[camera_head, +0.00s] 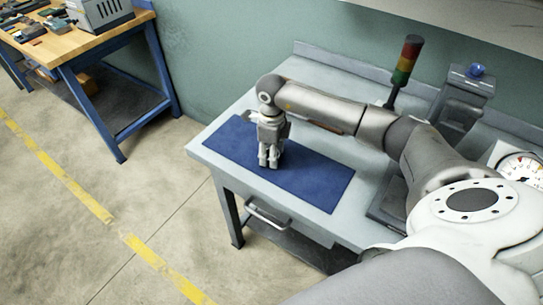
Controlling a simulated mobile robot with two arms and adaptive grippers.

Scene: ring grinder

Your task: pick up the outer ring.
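My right gripper (269,163) points down over the blue mat (318,183) on the grey workbench (215,152). Its two fingertips are near the mat surface and look close together. Whether they hold anything is too small to tell. I cannot make out the outer ring; the gripper covers part of the mat. My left gripper is not in view.
A red, amber and green signal tower (405,65), a device with a blue button (476,71) and a round dial gauge (520,169) stand on the right. Another wooden-topped bench (85,43) is at upper left. Much of the mat is bare.

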